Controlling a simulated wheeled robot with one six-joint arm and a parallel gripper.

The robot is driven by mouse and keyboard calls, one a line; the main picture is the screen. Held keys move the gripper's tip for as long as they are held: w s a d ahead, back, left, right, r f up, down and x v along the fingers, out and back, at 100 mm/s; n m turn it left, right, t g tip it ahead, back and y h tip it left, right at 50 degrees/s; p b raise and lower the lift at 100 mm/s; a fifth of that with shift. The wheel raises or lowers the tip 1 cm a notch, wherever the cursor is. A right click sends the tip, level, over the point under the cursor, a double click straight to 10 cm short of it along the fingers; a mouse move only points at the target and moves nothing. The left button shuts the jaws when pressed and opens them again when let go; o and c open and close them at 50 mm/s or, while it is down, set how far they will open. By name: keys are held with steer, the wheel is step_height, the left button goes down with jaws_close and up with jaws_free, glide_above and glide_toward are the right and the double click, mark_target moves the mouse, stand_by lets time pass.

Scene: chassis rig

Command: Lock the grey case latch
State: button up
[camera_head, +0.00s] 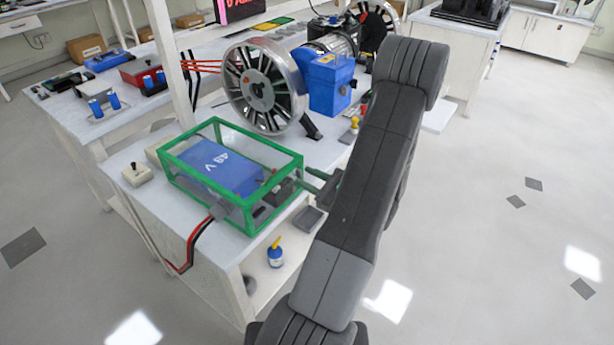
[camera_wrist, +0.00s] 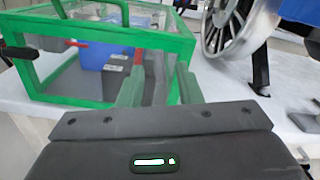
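The case is a clear box with a green frame (camera_head: 299,158); it also fills the upper left of the wrist view (camera_wrist: 165,40). A blue battery block (camera_head: 208,168) marked 48 V sits inside it. I cannot clearly make out the grey latch; it may be hidden by my gripper or blend with grey parts in the case. My gripper (camera_head: 315,182) is at the right side of the case. In the wrist view its two green fingers (camera_wrist: 160,75) stand apart, close to the case wall. I see nothing clearly held; contact with the case cannot be told.
A large spoked wheel (camera_head: 264,88) and a blue motor unit (camera_head: 328,82) stand on the bench behind the case. Red and black cables (camera_head: 193,240) hang at its front. A small blue bottle (camera_head: 275,254) stands on a lower shelf. The floor to the right is mostly clear.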

steer(key=shift+w+a, duration=0.25)
steer(key=shift+a, duration=0.1)
jaws_close()
steer(key=shift+m+p, duration=0.65)
steer(key=shift+m, duration=0.85)
jaws_free()
